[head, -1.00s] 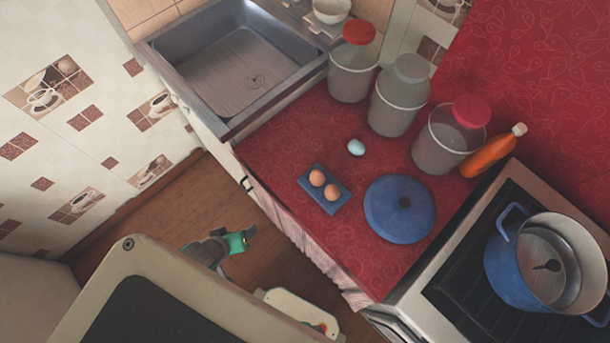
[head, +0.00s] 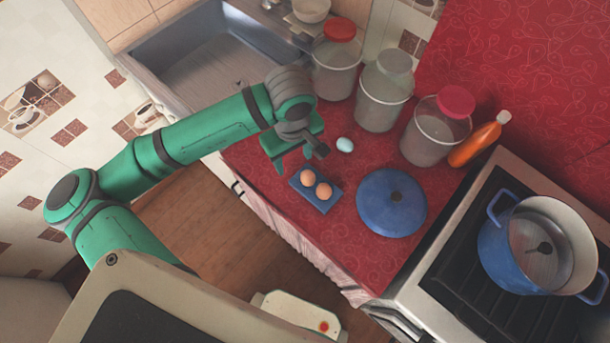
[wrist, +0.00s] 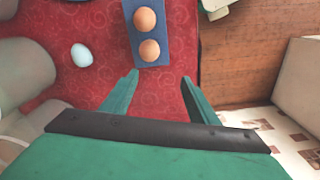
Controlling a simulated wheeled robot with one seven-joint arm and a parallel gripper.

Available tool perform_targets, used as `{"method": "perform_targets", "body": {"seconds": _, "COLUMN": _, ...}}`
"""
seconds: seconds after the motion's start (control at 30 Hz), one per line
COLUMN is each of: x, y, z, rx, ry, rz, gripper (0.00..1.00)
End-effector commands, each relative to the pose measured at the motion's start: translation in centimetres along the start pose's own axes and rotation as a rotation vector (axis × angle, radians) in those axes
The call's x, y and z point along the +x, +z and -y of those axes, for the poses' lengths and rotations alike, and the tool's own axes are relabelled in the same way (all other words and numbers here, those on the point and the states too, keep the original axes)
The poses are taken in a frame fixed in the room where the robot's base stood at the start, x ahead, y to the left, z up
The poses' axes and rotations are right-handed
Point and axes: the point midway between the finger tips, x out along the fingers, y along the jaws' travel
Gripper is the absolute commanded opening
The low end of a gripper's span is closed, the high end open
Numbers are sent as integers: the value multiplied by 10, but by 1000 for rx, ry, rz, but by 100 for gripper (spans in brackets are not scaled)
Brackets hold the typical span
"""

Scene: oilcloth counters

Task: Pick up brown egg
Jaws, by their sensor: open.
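Two brown eggs sit on a small blue tray (head: 321,205) on the red counter. In the head view the left brown egg (head: 307,177) and the right brown egg (head: 324,190) lie side by side. In the wrist view they show as the far brown egg (wrist: 145,20) and the near brown egg (wrist: 149,50). My gripper (wrist: 158,80) is open and empty, its fingers short of the near egg in that view. In the head view my gripper (head: 290,170) hangs over the counter just left of the tray.
A pale blue egg (head: 344,145) lies behind the tray, and a blue lid (head: 391,203) lies right of it. Lidded canisters (head: 383,98) and an orange bottle (head: 475,146) stand behind. A blue pot (head: 508,257) is on the stove. The sink (head: 190,65) is at the back left.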

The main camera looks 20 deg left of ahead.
Motion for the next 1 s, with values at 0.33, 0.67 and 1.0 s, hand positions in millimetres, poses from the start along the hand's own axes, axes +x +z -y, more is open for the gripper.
{"method": "perform_targets", "body": {"seconds": 0.33, "x": -22, "y": 35, "z": -34, "rx": 126, "ry": -1, "rz": 38, "gripper": 54}}
{"method": "perform_targets", "body": {"seconds": 0.67, "x": 21, "y": 36, "z": -34, "rx": 125, "ry": -1, "rz": 37, "gripper": 54}}
{"method": "perform_targets", "body": {"seconds": 1.0, "x": 53, "y": 30, "z": -30, "rx": 124, "ry": -2, "rz": 37, "gripper": 54}}
